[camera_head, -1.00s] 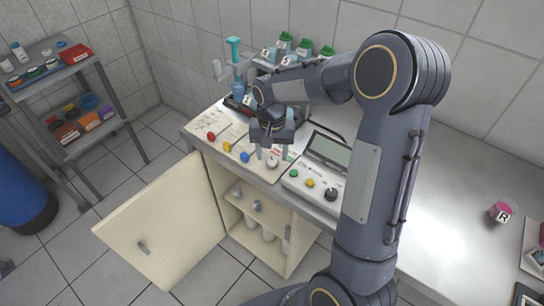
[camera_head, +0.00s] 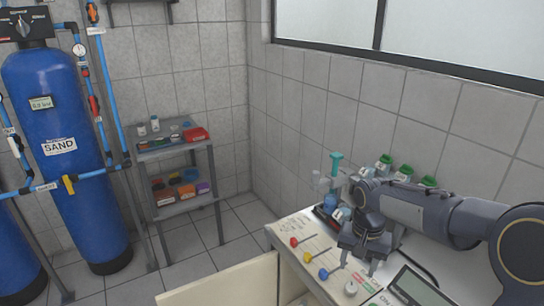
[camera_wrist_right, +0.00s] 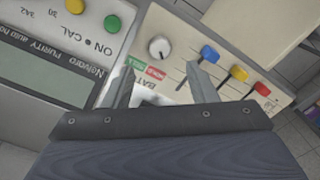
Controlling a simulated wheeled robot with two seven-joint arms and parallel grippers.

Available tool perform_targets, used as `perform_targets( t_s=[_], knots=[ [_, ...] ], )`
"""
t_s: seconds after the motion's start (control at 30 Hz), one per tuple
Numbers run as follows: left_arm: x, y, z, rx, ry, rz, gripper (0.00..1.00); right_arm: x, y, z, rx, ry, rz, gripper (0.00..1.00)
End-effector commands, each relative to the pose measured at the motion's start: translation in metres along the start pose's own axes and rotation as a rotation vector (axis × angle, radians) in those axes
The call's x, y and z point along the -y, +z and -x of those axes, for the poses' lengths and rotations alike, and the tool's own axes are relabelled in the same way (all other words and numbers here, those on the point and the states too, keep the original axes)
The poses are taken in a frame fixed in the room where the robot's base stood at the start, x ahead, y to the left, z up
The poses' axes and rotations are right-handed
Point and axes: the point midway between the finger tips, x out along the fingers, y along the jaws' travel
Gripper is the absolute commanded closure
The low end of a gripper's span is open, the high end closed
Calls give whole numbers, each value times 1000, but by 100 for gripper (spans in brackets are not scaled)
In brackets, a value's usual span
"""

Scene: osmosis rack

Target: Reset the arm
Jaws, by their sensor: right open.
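My right arm comes in from the right in the head view. Its gripper (camera_head: 361,264) hangs above the control panel (camera_head: 296,224) with its red, yellow and blue levers. In the right wrist view the open gripper (camera_wrist_right: 157,80) has its two fingers apart and nothing between them but the panel behind. The white knob (camera_wrist_right: 159,48), the blue lever (camera_wrist_right: 209,54), the yellow lever (camera_wrist_right: 239,73) and the red lever (camera_wrist_right: 262,89) show beyond the fingers. My left gripper is not in view.
A meter (camera_head: 418,288) with a screen stands beside the panel, close to the gripper. Green-capped bottles (camera_head: 405,173) stand behind the arm. An open cabinet door (camera_head: 222,284) juts out at the front. A shelf cart (camera_head: 176,149) and a blue sand tank (camera_head: 55,145) stand left.

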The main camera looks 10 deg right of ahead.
Motion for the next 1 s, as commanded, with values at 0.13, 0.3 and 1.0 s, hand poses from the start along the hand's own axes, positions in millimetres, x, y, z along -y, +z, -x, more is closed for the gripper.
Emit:
perform_targets(
  t_s=[0.13,0.3,1.0],
  knots=[
    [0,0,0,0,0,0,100,-13,29,24,-26,-84,46,48],
    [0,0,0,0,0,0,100,-34,95,52,-100,-242,162,48],
    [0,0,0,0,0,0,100,-51,228,41,-349,-479,407,50]
  ],
)
